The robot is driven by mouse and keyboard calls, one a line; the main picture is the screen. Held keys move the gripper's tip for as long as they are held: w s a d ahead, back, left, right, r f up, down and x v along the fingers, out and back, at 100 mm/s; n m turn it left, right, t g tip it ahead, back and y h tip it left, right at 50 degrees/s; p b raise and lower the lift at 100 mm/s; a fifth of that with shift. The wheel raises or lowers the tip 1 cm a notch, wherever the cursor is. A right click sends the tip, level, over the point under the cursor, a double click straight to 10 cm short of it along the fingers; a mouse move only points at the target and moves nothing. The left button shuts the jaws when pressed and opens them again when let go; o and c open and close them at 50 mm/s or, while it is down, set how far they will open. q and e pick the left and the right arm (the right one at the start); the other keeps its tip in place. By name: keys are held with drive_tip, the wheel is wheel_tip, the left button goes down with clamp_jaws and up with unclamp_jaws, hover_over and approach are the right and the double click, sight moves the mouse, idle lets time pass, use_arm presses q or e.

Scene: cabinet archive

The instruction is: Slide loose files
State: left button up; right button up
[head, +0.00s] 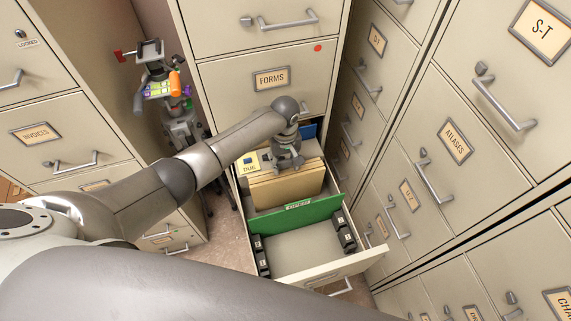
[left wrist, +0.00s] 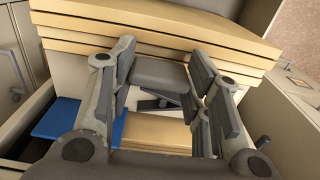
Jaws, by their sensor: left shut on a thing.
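The tan files (head: 288,186) stand upright as a bundle in the open drawer (head: 300,258), behind a green divider (head: 297,214). They show as layered tan edges (left wrist: 170,35) across the top of the left wrist view. A blue divider (head: 308,131) stands further back, also in the left wrist view (left wrist: 80,122). My right gripper is not in view.
A yellow "DUE" card (head: 249,163) is by the drawer's left side. Dark blocks (head: 344,232) line the drawer's front sides, and its front floor is bare. Closed cabinets flank it, with an atlases drawer (head: 447,140) at right. A cluttered stand (head: 160,90) is behind at left.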

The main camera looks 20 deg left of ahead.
use_arm(q)
drive_tip(key=o, duration=1.3)
drive_tip(key=shift+o, duration=0.7)
drive_tip(key=shift+r, duration=0.45)
wheel_tip(320, 180, up, 11)
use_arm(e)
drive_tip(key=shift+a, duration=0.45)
